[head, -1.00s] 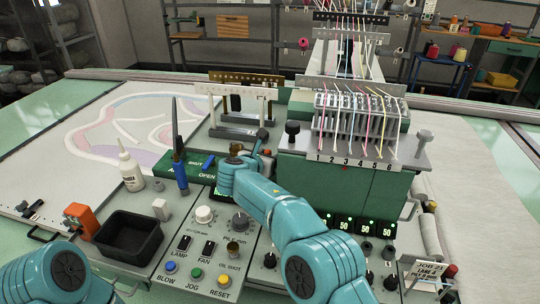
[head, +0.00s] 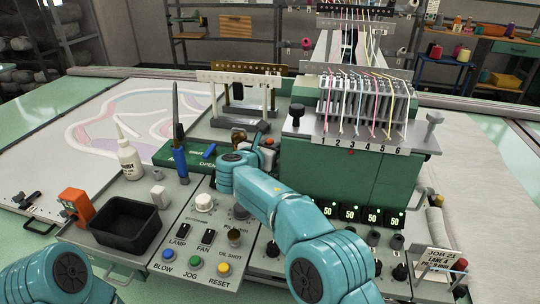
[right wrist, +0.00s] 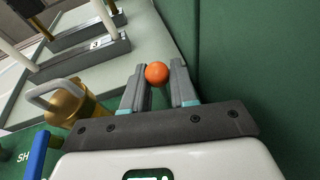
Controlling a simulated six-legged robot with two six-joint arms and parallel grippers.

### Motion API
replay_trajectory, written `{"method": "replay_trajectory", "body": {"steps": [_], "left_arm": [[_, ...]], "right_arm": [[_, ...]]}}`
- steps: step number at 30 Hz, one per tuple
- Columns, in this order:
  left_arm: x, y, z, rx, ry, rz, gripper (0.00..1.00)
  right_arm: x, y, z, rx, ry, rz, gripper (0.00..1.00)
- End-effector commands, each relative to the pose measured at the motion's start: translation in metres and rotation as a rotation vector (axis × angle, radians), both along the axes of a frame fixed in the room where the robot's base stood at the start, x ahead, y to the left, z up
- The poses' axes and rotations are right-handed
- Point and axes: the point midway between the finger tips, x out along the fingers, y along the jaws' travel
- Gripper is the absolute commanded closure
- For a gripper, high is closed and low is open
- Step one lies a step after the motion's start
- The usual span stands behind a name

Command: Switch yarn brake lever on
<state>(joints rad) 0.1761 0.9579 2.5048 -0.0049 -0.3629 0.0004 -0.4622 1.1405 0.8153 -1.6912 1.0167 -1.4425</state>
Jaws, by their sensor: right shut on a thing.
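My right gripper (head: 262,146) reaches over the console beside the left end of the green machine head (head: 335,185). In the right wrist view its two fingers (right wrist: 158,82) stand on either side of an orange ball knob (right wrist: 157,73), which looks like the brake lever's end. The gripper is shut on this knob. The lever's shaft and base are hidden behind the fingers, so I cannot tell its angle. My left gripper is out of view; only a link of my left arm shows at the lower left.
A brass cylinder with a grey loop (right wrist: 68,104) is close left of the fingers. A blue-handled pointed tool (head: 178,150), a glue bottle (head: 130,160) and a black tray (head: 120,210) stand to the left. The green wall (right wrist: 250,70) is close on the right.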

Motion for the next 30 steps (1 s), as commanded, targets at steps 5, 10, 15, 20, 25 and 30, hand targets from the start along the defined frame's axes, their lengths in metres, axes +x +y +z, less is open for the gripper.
{"method": "replay_trajectory", "body": {"steps": [5,10,15,20,25,30], "left_arm": [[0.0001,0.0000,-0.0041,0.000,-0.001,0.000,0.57],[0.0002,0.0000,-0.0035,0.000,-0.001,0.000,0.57],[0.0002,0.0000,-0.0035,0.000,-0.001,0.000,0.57],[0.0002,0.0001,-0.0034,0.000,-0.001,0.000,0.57],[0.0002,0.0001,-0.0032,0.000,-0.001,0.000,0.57],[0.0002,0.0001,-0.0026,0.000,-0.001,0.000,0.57]], "right_arm": [[-0.0006,-0.0006,-0.0024,-0.003,-0.006,-0.002,1.00],[-0.0006,-0.0007,-0.0025,-0.002,-0.005,-0.002,1.00],[-0.0006,-0.0005,-0.0019,-0.002,-0.006,-0.002,0.52],[-0.0006,-0.0002,-0.0011,-0.002,-0.007,-0.001,0.52],[-0.0014,0.0002,0.0002,-0.002,-0.008,0.000,0.52],[-0.0053,0.0017,0.0041,-0.002,-0.008,0.000,0.52]]}}
